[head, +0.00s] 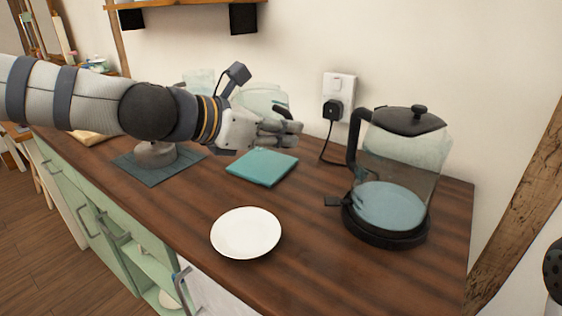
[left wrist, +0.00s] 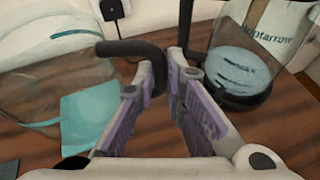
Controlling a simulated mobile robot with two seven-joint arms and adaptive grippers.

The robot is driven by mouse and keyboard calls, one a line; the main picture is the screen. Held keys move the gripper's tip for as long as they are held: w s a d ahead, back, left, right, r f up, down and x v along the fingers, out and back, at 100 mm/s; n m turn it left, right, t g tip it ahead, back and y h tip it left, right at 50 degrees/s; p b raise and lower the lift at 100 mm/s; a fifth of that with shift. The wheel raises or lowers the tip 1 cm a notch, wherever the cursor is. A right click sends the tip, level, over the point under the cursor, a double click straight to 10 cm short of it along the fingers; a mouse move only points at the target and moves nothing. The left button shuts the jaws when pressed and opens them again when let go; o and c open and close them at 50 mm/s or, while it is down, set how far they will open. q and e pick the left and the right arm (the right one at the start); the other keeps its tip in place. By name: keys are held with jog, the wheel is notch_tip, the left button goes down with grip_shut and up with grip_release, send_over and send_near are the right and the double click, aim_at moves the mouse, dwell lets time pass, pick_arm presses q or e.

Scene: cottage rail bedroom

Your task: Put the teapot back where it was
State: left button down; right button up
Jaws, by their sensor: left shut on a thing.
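My left gripper (head: 290,134) is shut on the dark curved handle of a clear glass teapot (head: 262,97). In the left wrist view the handle (left wrist: 138,48) passes between the fingers (left wrist: 172,75), and the teapot's glass body (left wrist: 45,60) is at the left. In the head view my gripper and forearm hide much of the teapot. It appears to be above the counter, behind a teal square mat (head: 262,167). The mat also shows in the left wrist view (left wrist: 88,112), partly through the glass.
A glass kettle (head: 398,160) with a black lid stands on its base at the right, below a wall socket (head: 339,86). A white plate (head: 246,232) lies near the counter's front. A grey object (head: 155,155) sits on a dark mat (head: 185,164) at the left.

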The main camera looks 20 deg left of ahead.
pick_arm(q)
jog(key=w+f, duration=0.1)
jog(key=f, duration=0.2)
jog(key=w+a+f+b, duration=0.1)
jog(key=shift+w+f, duration=0.3)
jog(key=shift+w, duration=0.05)
jog(key=shift+w+a+f, duration=0.2)
jog(key=shift+w+f, duration=0.25)
jog(key=shift+w, duration=0.05)
notch_tip(320, 180, down, 3)
jog(key=shift+w+f+b, duration=0.15)
jog(key=shift+f+b, duration=0.05)
jog(key=shift+b, duration=0.55)
jog(key=shift+r, duration=0.25)
jog(key=shift+f, duration=0.2)
jog(key=c, duration=1.7)
grip_release()
jog(key=shift+o, duration=0.2)
pick_arm(e)
jog(key=shift+g, duration=0.7)
jog(key=s+f, duration=0.3)
jog(key=shift+s+d+f, duration=0.1)
jog(key=shift+s+f, duration=0.15)
jog(key=shift+f, duration=0.1)
